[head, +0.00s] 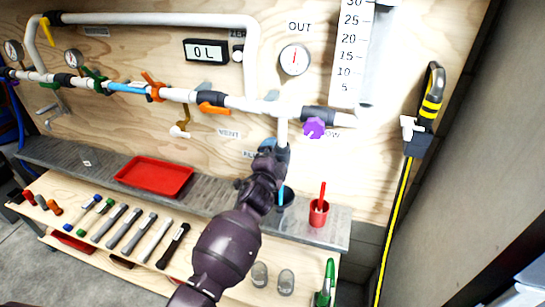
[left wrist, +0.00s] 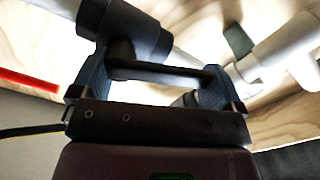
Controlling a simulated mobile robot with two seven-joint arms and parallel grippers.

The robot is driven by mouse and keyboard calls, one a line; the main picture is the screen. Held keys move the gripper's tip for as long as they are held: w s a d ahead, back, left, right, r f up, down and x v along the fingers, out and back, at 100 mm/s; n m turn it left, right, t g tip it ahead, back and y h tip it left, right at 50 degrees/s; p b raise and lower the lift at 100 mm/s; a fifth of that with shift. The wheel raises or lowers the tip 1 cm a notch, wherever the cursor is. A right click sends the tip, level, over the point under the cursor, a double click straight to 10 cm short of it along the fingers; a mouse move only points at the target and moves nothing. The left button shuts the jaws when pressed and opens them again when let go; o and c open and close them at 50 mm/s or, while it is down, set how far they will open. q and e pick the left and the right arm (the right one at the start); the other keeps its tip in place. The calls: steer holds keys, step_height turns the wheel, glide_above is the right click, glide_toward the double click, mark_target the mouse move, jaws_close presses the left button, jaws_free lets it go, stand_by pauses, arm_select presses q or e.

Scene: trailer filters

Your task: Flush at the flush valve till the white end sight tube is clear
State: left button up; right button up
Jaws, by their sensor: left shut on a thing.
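My left gripper (head: 270,152) reaches up to the pipe branch under the wall pipe run, at the partly hidden FLUSH label (head: 249,155). In the left wrist view, its fingers (left wrist: 155,80) are shut on the flush valve's dark handle bar (left wrist: 160,72). The gripper hides most of the valve in the head view. A white pipe (head: 282,132) comes down to it from above. Below, a blue tube (head: 287,192) runs down to a dark cup (head: 286,203), partly behind my arm. A light-blue section (head: 126,87) lies in the left pipe run. I cannot tell which is the white end sight tube.
A purple knob (head: 314,128), orange vent lever (head: 213,109) and display reading 0 L (head: 206,51) are on the panel. The ledge (head: 225,190) holds a red tray (head: 155,176) and red cup (head: 319,213). Several tools lie lower. A yellow-black hose (head: 395,210) hangs right.

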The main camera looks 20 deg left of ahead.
arm_select(q)
steer(key=shift+d+m, duration=0.2)
steer(key=shift+m, duration=0.4)
steer(key=shift+d+m, duration=0.2)
steer(key=shift+m, duration=0.3)
arm_select(e)
steer(key=shift+s+f, duration=0.5)
steer(key=shift+s, duration=0.1)
steer(key=shift+w+r, duration=0.15)
